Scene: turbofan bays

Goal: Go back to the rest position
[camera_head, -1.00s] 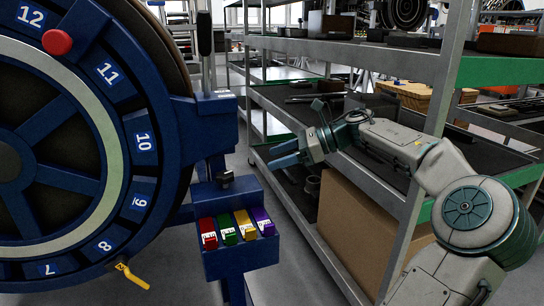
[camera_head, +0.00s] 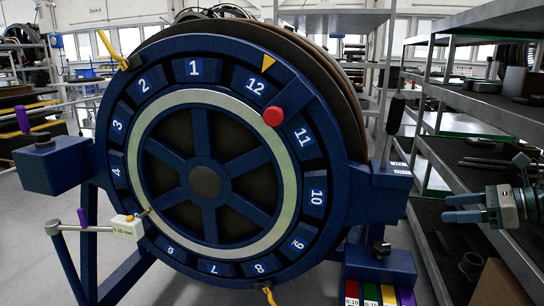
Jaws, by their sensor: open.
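My gripper (camera_head: 449,208) is at the right edge of the picture. Its two blue fingers point left, apart and with nothing between them. It hangs in front of the grey shelving (camera_head: 450,160), to the right of the big blue numbered wheel (camera_head: 205,182), and touches neither as far as I can see. Most of my arm is outside the picture.
The wheel, with a red knob (camera_head: 273,117), fills the middle. A blue tray (camera_head: 372,270) of coloured blocks sits at its lower right. A small white labelled block (camera_head: 127,227) is at its lower left. Shelving lines the right; grey floor shows between tray and shelving.

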